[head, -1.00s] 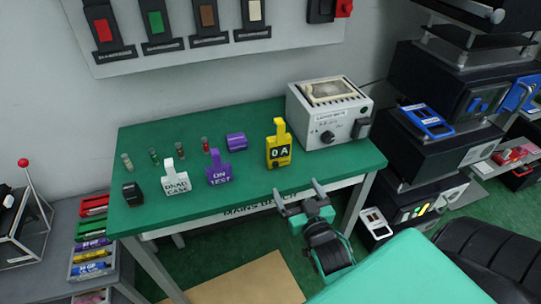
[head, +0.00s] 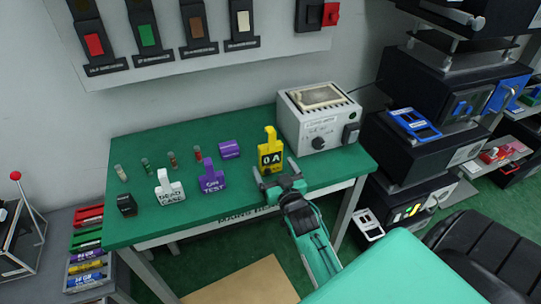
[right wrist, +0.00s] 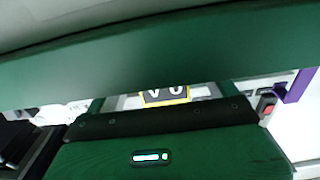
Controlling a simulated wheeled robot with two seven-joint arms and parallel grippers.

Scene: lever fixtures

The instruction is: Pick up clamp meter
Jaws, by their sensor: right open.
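The clamp meter (head: 270,157) is yellow with a black "0 A" display and stands upright near the front right of the green table (head: 135,220). My right gripper (head: 275,169) is open and empty at the table's front edge, just in front of the meter, with its fingers pointing towards it. In the head view the fingers flank the meter's lower part; I cannot tell whether they touch it. In the right wrist view, part of the meter's display (right wrist: 165,96) shows upside down, and the rest is hidden. My left gripper is out of view.
A purple "ON TEST" tag (head: 211,180) and a white tag (head: 170,191) stand left of the meter. A grey box instrument (head: 318,120) stands close at back right.

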